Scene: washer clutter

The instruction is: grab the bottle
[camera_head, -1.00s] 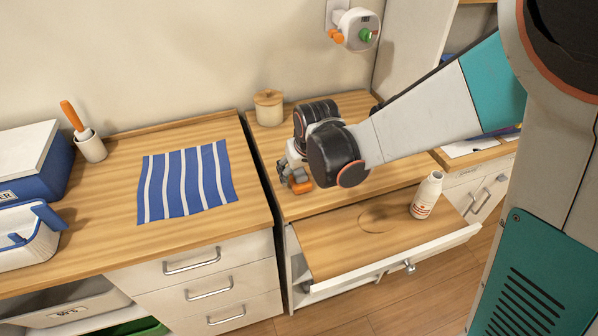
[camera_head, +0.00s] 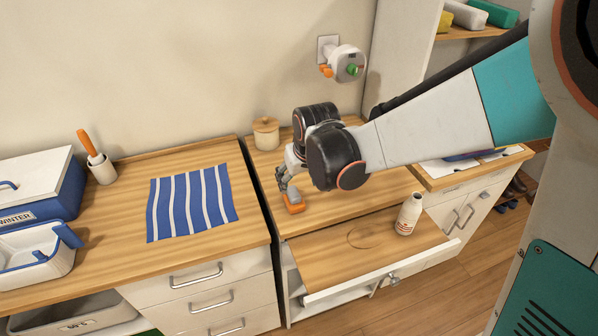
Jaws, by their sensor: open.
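The white bottle (camera_head: 408,214) with reddish markings stands upright on the pulled-out wooden board (camera_head: 330,262), near its right end. My gripper (camera_head: 288,200) hangs over the wooden counter to the left of the bottle, well apart from it.
A lidded jar (camera_head: 265,133) stands behind my gripper. A blue and white striped cloth (camera_head: 190,203) lies on the left counter. A white and orange dispenser (camera_head: 343,63) is on the wall. The board left of the bottle is clear.

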